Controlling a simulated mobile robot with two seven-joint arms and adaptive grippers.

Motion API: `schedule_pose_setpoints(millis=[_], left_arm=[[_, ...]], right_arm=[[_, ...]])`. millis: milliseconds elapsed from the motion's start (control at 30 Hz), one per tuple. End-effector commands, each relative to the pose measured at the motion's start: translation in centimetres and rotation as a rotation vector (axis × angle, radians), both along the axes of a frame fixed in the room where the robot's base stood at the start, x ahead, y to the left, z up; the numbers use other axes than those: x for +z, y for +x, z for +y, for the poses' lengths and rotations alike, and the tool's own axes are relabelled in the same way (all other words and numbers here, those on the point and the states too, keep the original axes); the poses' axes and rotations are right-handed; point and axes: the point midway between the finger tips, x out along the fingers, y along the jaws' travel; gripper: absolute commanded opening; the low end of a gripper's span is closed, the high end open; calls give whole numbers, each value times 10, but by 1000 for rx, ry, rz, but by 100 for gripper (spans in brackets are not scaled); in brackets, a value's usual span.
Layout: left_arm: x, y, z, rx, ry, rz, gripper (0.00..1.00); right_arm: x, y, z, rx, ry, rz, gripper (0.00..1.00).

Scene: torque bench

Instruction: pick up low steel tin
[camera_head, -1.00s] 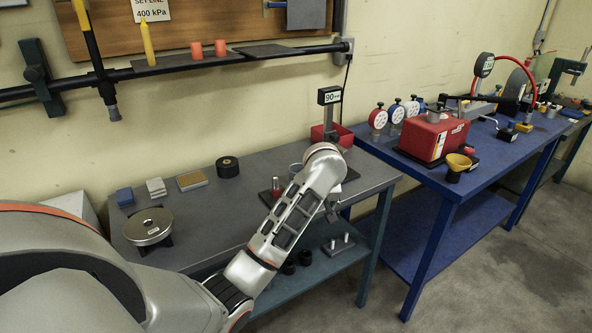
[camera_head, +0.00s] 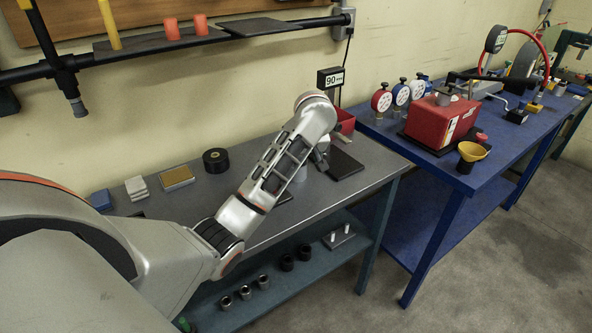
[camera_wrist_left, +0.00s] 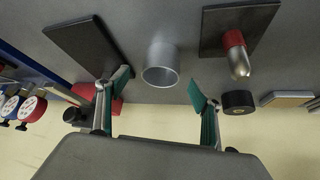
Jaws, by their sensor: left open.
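The low steel tin (camera_wrist_left: 161,62) is a short grey metal cylinder with an open end, on the grey bench in the left wrist view. My left gripper (camera_wrist_left: 160,84) is open, its two green-padded fingers apart on either side in the picture, with the tin showing between and beyond their tips. I see no contact. In the head view, my left arm reaches over the grey bench and its wrist hides most of the gripper (camera_head: 321,158); only a bit of the tin (camera_head: 300,173) shows beside the arm. My right gripper is not in view.
A red-topped, silver-tipped piece (camera_wrist_left: 238,58) stands on a dark plate near the right finger. A black roll (camera_wrist_left: 238,102) is close by. Another dark plate (camera_wrist_left: 88,45) lies left of the tin.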

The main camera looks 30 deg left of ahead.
Motion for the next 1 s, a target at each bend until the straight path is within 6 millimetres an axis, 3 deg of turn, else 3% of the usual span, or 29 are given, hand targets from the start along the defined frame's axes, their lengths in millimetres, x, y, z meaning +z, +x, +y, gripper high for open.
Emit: schedule_pose_setpoints(millis=[400, 700, 867, 1000], left_arm=[[-41, 15, 20, 0, 2, 2, 66], [-45, 17, 21, -1, 0, 0, 66], [-45, 17, 21, -1, 0, 0, 27], [-45, 17, 21, -1, 0, 0, 24]], right_arm=[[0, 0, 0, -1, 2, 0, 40], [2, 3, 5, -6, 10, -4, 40], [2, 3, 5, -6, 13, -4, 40], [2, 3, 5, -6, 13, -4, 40]])
